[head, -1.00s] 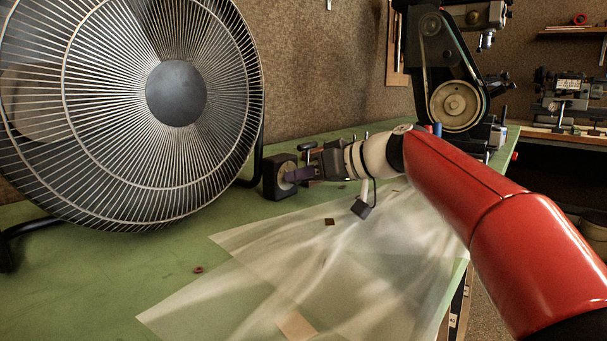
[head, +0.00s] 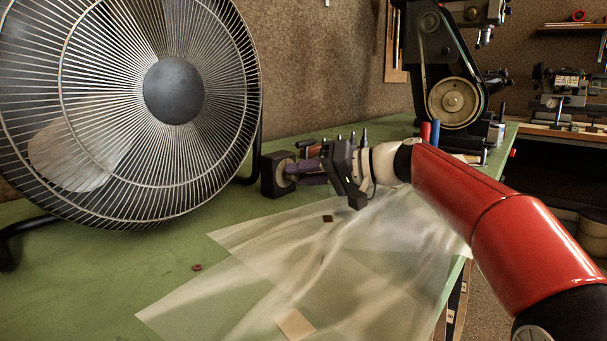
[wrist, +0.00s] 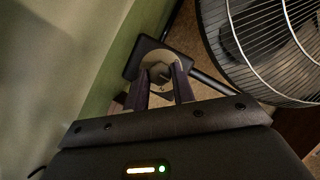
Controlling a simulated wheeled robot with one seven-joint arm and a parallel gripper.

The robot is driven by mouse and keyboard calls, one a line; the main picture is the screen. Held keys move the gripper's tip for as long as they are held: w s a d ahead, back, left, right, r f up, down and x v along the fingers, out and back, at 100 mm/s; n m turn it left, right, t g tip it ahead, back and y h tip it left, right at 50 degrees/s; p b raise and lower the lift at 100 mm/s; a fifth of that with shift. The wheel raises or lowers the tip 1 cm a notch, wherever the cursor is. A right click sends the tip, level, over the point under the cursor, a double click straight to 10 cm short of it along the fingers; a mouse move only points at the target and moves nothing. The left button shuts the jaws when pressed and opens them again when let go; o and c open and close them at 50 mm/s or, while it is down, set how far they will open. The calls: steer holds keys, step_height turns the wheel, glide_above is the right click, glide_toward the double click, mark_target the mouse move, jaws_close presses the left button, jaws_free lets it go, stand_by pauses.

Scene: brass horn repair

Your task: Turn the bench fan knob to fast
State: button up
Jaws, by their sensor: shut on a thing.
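The bench fan (head: 174,91) is a large wire-caged fan with a grey hub, standing at the left of the bench. Its black control box (head: 270,180) sits on the bench just right of the cage. In the wrist view, the control box (wrist: 134,67) has a round pale dial plate (wrist: 150,57) with a small knob (wrist: 160,72) at its middle. My gripper (head: 294,172) reaches in from the right with its purple fingers at the box face. In the wrist view, the fingers of my gripper (wrist: 163,75) are shut on the knob. Any dial markings are too small to read.
A translucent sheet (head: 250,270) covers the front of the green bench (head: 100,290). A small dark square (head: 327,219) and a reddish ring (head: 197,267) lie nearby. A belt machine (head: 453,100) and red and blue cylinders (head: 435,131) stand behind my arm.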

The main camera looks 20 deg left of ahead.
stand_by(0.4)
steer(key=o, duration=1)
steer(key=shift+d, duration=0.1)
steer(key=v, duration=0.7)
steer(key=shift+d+r+b, duration=0.15)
steer(key=shift+d+b, duration=0.15)
steer(key=shift+b, duration=0.05)
